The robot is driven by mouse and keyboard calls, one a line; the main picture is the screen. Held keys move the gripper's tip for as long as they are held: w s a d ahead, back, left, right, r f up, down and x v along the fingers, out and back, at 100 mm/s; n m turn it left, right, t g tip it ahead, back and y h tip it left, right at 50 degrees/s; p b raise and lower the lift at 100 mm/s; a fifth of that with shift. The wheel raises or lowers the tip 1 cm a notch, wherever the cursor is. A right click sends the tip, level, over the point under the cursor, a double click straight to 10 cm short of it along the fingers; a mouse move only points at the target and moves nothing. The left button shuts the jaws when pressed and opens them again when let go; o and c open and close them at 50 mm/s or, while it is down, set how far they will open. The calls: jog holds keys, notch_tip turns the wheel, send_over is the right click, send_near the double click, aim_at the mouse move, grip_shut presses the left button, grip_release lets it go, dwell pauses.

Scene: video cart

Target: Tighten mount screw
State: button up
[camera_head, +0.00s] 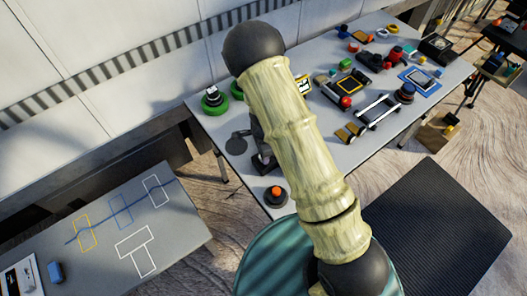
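I cannot single out a mount screw; the small parts on the work table (222,128) are too small to tell. A rig with two pale parallel rods (377,110) lies right of my arm, near a dark blue and red round knob-like part (405,93). Another small frame with a red knob (346,101) lies just left of it. My pale, wood-patterned arm crosses the middle of the view and hides part of the table. My gripper does not show clearly. A dark upright piece (262,158) shows partly behind the arm; I cannot tell what it is.
An orange-topped button (276,194) sits at the table's front edge. A green-ringed round item (213,100) stands at the left end. A blue-edged tray (420,79) and several small parts lie right. A lower grey table (190,222) with outlines is left; a black mat (440,225) covers floor.

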jog(key=shift+w+m, duration=0.1)
jog(key=shift+m, duration=0.2)
jog(key=o, duration=1)
notch_tip(320, 180, up, 18)
jog(key=shift+f+b, duration=0.25)
jog(key=shift+b, duration=0.15)
